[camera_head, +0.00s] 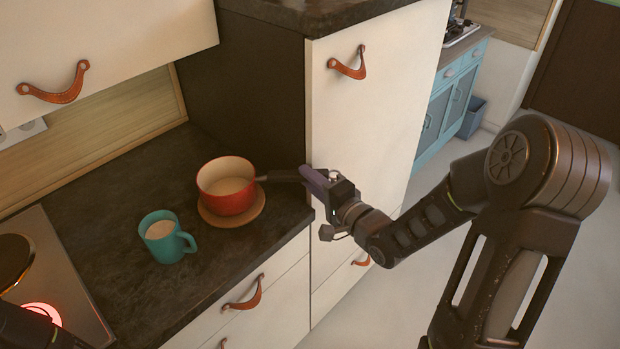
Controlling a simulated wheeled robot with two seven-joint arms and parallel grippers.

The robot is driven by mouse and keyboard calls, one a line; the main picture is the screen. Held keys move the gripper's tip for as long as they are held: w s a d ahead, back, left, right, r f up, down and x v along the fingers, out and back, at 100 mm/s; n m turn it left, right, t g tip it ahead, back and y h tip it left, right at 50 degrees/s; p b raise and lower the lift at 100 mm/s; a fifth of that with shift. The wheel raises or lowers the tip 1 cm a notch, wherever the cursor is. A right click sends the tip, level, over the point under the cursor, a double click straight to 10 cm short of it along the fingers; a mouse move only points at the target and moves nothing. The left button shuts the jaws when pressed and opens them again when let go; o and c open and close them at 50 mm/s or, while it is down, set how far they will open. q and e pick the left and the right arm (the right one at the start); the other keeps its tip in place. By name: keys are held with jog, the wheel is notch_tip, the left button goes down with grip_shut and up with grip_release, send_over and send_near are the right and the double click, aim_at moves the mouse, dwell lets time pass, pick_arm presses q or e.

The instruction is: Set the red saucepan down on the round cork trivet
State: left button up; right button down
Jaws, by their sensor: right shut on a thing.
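The red saucepan (227,200), cream inside with a dark handle (280,175), is upright over the round cork trivet (240,221) on the dark counter. The trivet's rim shows below and to the right of the pan; the rest is hidden by it. I cannot tell whether the pan's base touches the cork or hangs just above it. My right gripper (312,181) is shut on the end of the handle, at the counter's right end. My left gripper is out of view; only a dark part of that arm shows at the bottom left.
A teal mug (163,243) stands on the counter left of and nearer than the pan. A hob (55,272) with a glowing red ring is at the lower left. A tall white cabinet (365,110) with leather pulls rises behind my right gripper.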

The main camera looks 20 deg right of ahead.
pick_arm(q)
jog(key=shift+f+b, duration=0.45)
pick_arm(e)
jog(key=shift+f, duration=0.35)
jog(key=c, duration=1.3)
grip_release()
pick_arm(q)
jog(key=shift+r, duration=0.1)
pick_arm(e)
jog(key=shift+o, duration=0.2)
